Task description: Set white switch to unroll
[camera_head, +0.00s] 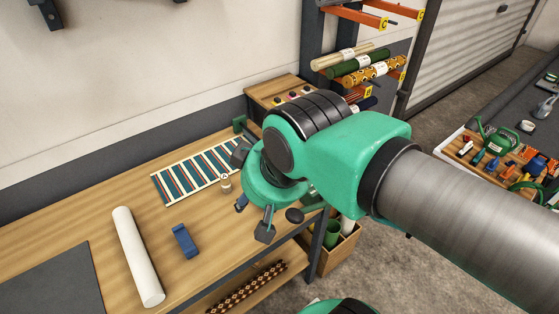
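I cannot make out a white switch for certain. A small pale, round-topped piece (226,183) stands on the bench by the lower edge of a striped rug (195,171); I cannot tell if it is the switch. The rug lies flat, with teal, red and cream stripes. My gripper (254,196) hangs over the right end of the bench, just right of the small piece. Its dark fingers are spread apart and it looks open, with nothing seen in it. My gripper and wrist hide the rug's right end and the bench top behind them.
On the wooden bench (90,212) lie a white roll (138,257), a blue block (185,241) and a dark mat (50,282). A wooden box (274,91) and racked rug rolls (358,65) stand behind. A tool tray (461,131) is far right.

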